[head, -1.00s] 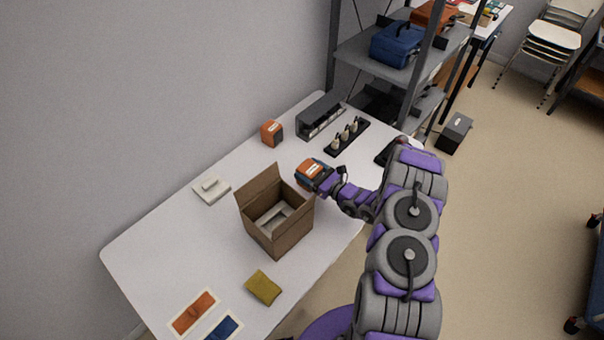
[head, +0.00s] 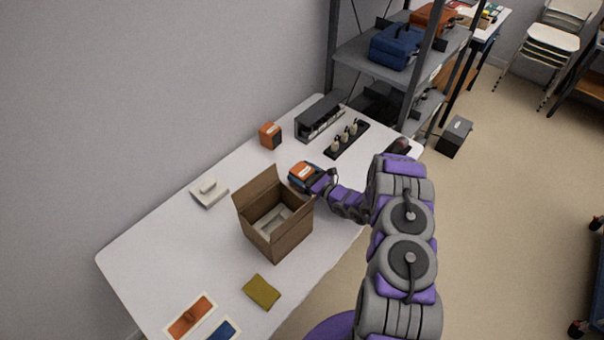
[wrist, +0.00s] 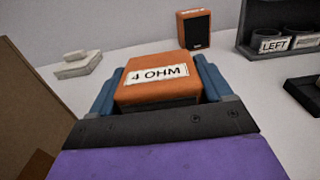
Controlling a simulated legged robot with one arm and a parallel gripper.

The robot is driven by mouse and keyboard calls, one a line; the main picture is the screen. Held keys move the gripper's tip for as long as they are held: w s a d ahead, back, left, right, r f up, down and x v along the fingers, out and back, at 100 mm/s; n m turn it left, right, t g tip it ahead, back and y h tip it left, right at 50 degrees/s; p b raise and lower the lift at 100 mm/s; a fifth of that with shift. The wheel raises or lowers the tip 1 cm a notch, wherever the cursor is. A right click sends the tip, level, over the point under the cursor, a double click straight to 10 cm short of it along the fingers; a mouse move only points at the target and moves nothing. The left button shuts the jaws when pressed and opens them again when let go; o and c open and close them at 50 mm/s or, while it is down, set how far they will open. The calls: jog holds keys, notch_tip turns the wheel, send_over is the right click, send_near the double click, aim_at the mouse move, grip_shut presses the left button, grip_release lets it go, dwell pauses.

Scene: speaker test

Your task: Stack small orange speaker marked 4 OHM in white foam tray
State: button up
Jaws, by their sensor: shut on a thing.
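The small orange speaker (wrist: 155,75) has a white label reading 4 OHM, clear in the wrist view. My gripper (wrist: 156,85) is shut on it, with a blue finger on each side. In the head view the held speaker (head: 303,171) is just right of and behind the open cardboard box. The white foam tray (head: 277,216) appears to be the pale insert inside the cardboard box (head: 283,243). Its inside is only partly visible behind the box walls.
Another orange speaker (head: 270,135) stands at the back of the table (head: 170,245), near a grey bin unit (head: 320,117) and a black rack (head: 347,139). A white block (head: 209,192) lies left of the box, a mustard pouch (head: 262,291) in front.

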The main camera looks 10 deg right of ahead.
jog(key=o, duration=1.4)
